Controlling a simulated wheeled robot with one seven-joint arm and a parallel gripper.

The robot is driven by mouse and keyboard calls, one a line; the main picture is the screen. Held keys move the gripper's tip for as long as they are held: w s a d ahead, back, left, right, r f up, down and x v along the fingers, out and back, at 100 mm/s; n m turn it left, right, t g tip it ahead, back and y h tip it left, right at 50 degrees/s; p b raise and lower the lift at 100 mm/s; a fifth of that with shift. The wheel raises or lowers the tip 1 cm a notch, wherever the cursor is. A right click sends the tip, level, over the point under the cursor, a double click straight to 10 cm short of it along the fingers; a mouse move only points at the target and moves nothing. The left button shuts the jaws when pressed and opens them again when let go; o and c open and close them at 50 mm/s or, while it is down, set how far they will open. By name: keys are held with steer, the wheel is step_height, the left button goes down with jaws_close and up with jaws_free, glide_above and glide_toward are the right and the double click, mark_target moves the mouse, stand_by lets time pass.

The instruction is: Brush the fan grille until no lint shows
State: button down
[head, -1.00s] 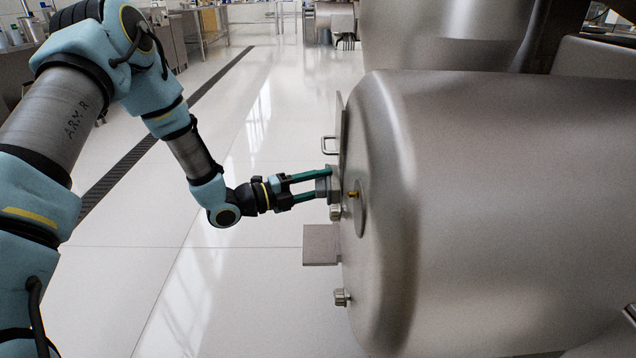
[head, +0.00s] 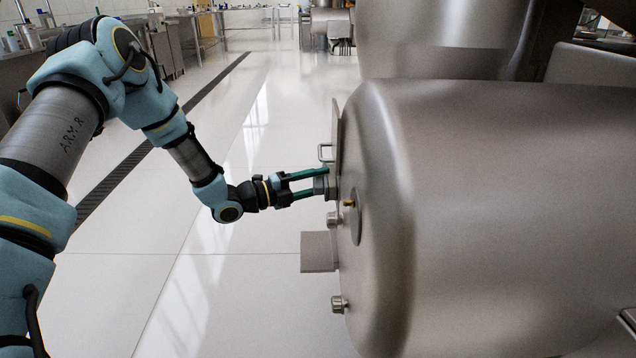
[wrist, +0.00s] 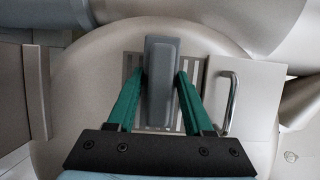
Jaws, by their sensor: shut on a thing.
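My gripper (wrist: 160,80), with two green fingers, is shut on a grey block-shaped brush (wrist: 161,98). In the wrist view the brush lies lengthwise over the middle of the slotted fan grille (wrist: 193,68). Grille slots show on both sides of the brush; the strip behind it is hidden. No lint can be made out on the visible slots at this size. In the head view my gripper (head: 312,183) holds the brush (head: 322,185) at the machine's left end face. The grille is edge-on there. I cannot tell whether the bristles touch it.
A steel plate with a bar handle (wrist: 230,103) stands right of the grille. The large steel drum (head: 510,210) fills the right of the head view. Knobs (head: 339,304) and a square box (head: 317,251) stick out below my gripper.

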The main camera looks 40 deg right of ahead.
mark_target(319, 195)
steer(key=shift+s+a+r+p, duration=0.15)
steer(key=shift+s+a+p, duration=0.75)
steer(key=shift+s+p, duration=0.25)
steer(key=shift+s+a, duration=0.25)
steer(key=shift+s, duration=0.3)
steer(key=w+a+p, duration=0.2)
steer(key=w+a, duration=0.2)
steer(key=a, duration=0.1)
steer(key=shift+w+a, duration=0.25)
steer(key=shift+w, duration=0.1)
steer(key=w+a+p, duration=0.2)
steer(key=w+a, duration=0.5)
steer(key=a, duration=0.2)
steer(key=shift+w, duration=0.25)
steer(key=shift+a, duration=0.15)
